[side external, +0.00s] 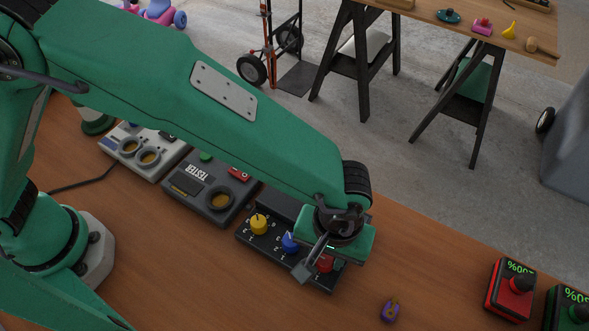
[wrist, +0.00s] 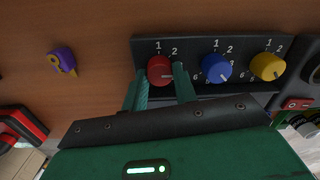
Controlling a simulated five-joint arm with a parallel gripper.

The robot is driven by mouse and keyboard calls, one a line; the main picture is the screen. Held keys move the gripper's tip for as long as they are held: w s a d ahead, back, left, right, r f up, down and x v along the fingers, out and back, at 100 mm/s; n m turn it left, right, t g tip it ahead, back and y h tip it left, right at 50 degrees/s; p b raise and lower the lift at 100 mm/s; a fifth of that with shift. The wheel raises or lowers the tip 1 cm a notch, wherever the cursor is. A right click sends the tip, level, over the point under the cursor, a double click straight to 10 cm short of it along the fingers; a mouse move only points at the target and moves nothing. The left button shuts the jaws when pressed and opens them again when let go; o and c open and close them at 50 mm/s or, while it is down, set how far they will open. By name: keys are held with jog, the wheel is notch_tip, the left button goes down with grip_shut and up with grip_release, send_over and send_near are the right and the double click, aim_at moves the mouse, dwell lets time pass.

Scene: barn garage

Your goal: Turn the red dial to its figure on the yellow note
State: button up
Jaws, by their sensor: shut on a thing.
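The red dial (wrist: 160,69) is at the left end of a black panel (wrist: 240,92) in the wrist view. My gripper (wrist: 160,80) is shut on it, one finger on each side. Its white pointer mark faces right in that view. Figures 1 and 2 show above it; my fingers hide the other figures. The blue dial (wrist: 216,68) and yellow dial (wrist: 268,66) sit beside it. In the side view the red dial (side external: 325,263) shows partly beneath my gripper (side external: 316,266). I see no yellow note in either view.
A purple and yellow object (side external: 390,309) lies on the wooden bench near the panel. A dark tester (side external: 210,193) is left of the panel. Bare bench lies in front.

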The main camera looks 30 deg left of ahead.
aim_at(328, 260)
jog(key=m, duration=0.4)
jog(key=shift+s+d+m, duration=0.1)
jog(key=shift+m, duration=2.3)
jog(key=o, duration=1)
jog(key=shift+r, duration=0.15)
jog(key=shift+r, duration=3.75)
